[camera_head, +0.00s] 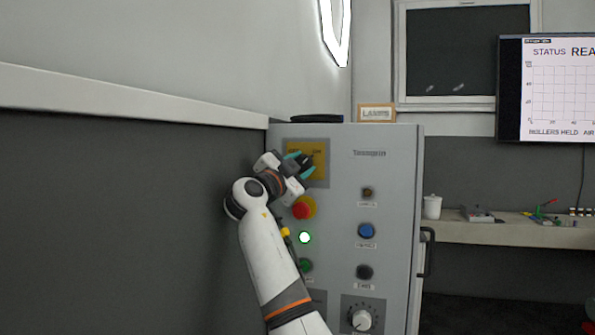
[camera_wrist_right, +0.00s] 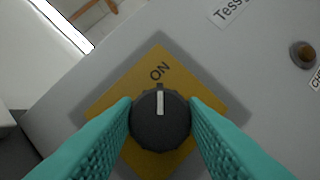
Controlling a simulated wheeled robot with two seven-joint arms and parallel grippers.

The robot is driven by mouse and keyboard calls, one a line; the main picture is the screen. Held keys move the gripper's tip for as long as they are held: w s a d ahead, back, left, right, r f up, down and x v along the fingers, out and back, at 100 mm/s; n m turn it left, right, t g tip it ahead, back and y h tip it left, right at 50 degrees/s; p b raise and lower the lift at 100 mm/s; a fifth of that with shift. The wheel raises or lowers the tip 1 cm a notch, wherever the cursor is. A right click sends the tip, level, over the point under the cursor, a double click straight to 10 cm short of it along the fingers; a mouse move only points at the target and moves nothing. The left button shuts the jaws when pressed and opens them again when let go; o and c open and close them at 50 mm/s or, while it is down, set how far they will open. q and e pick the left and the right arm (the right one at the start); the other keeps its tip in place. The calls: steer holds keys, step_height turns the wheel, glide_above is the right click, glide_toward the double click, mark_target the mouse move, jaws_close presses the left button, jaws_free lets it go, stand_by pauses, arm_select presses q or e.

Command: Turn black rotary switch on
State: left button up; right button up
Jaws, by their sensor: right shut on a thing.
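The black rotary switch (camera_wrist_right: 160,122) sits on a yellow plate (camera_wrist_right: 158,70) marked "ON" in the right wrist view. The white pointer line on its knob points at the "ON" word. The two teal fingers of my right gripper (camera_wrist_right: 160,115) are on either side of the knob and shut on it. In the head view my right gripper (camera_head: 300,162) reaches the yellow plate (camera_head: 318,150) at the upper left of the grey cabinet (camera_head: 390,185) and covers part of the switch. My left gripper is not in view.
Below the plate are a red button (camera_head: 301,210), a lit green lamp (camera_head: 305,238), a blue button (camera_head: 366,231) and a grey dial (camera_head: 362,320). A wall stands close on the left. A workbench (camera_head: 500,233) and a screen (camera_head: 560,90) are at the right.

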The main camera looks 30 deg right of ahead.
steer(key=shift+a+r, duration=0.1)
steer(key=shift+r, duration=0.05)
steer(key=o, duration=0.7)
steer(key=shift+o, duration=1.4)
steer(key=shift+w+a, duration=0.2)
steer(key=shift+d, duration=0.1)
steer(key=shift+s, duration=0.1)
step_height(320, 180, up, 10)
steer(key=shift+w, duration=0.25)
